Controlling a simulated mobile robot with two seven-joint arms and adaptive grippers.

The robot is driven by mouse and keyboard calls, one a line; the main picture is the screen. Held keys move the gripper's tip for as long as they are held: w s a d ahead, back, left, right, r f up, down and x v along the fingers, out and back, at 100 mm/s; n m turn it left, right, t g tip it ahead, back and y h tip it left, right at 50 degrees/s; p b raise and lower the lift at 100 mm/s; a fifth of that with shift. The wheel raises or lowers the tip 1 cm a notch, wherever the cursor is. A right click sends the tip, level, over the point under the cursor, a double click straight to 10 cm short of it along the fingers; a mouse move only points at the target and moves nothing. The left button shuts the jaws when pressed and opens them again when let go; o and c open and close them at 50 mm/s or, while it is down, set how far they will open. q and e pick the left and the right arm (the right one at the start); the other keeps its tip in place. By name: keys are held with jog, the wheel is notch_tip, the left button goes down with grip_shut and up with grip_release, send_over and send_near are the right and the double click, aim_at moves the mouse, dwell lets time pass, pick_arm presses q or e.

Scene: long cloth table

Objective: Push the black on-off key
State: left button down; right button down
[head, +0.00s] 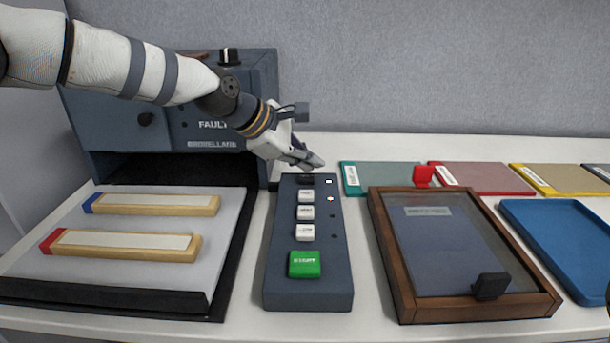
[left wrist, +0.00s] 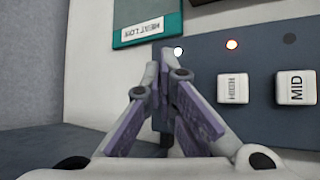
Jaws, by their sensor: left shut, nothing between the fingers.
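A dark control box (head: 309,285) lies on the table with a column of keys. The black on-off key (head: 306,179) is at its far end, partly covered by my left gripper (head: 314,163). The left gripper is shut and empty, its tips just above and beside that key; I cannot tell whether they touch it. In the left wrist view the closed fingers (left wrist: 165,90) reach over the far end of the box (left wrist: 258,115) and hide most or all of the black key. A white lamp (left wrist: 178,51) and an orange lamp (left wrist: 231,44) glow beside the keys. My right gripper is not seen.
Several white keys (head: 305,213) and a green key (head: 304,264) sit nearer on the box. A laminator-like machine (head: 190,125) stands behind left. A wooden frame (head: 395,255), a blue tray (head: 570,248) and coloured folders (head: 385,178) lie to the right.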

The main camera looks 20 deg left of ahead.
aim_at(308, 178)
pick_arm(q)
jog(key=shift+f, duration=0.25)
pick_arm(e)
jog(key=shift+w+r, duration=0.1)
pick_arm(q)
jog(key=shift+f, duration=0.45)
dwell(0.4)
jog(key=shift+r+p, duration=0.35)
jog(key=shift+r, duration=0.65)
jog(key=shift+f, duration=0.1)
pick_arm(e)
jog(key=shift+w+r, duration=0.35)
